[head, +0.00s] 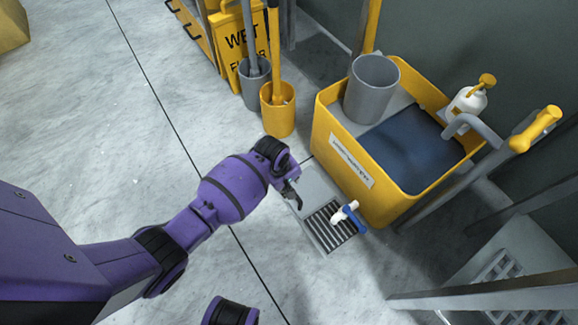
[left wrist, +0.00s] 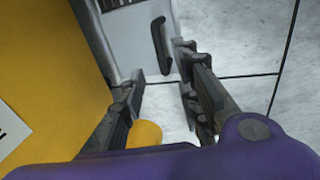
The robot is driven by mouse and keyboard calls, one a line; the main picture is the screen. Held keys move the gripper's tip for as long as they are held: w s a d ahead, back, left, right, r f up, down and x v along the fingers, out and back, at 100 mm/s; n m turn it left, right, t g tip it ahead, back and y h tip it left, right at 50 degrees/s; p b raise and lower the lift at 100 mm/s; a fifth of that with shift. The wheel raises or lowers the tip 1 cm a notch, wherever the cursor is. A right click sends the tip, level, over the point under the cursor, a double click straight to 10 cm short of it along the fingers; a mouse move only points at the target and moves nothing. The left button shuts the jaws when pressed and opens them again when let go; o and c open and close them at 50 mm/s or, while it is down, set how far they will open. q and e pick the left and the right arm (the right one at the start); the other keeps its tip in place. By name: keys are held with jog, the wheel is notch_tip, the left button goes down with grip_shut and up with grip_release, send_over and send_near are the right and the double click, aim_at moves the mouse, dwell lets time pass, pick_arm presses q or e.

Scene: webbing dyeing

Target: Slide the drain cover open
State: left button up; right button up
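The drain cover (head: 316,184) is a pale grey flat plate on the floor. It lies beside a slotted dark grate (head: 325,230), whose slats are exposed. In the left wrist view the cover (left wrist: 133,38) carries a black bar handle (left wrist: 161,44). My left gripper (head: 294,192) is low over the cover's left edge. In the left wrist view its two fingers (left wrist: 161,66) are spread apart, with the handle's near end close to the right fingertip; contact cannot be told. The gripper hides part of the cover in the head view. My right gripper is not in view.
A yellow tub (head: 340,175) of dark blue liquid, with a grey bucket (head: 371,92), stands right of the drain. A yellow container (head: 278,120) stands behind. The floor left is clear.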

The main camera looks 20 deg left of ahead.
pick_arm(q)
jog(key=r, duration=0.3)
jog(key=shift+s+a, duration=0.25)
jog(key=shift+s, duration=0.1)
jog(key=shift+s, duration=0.1)
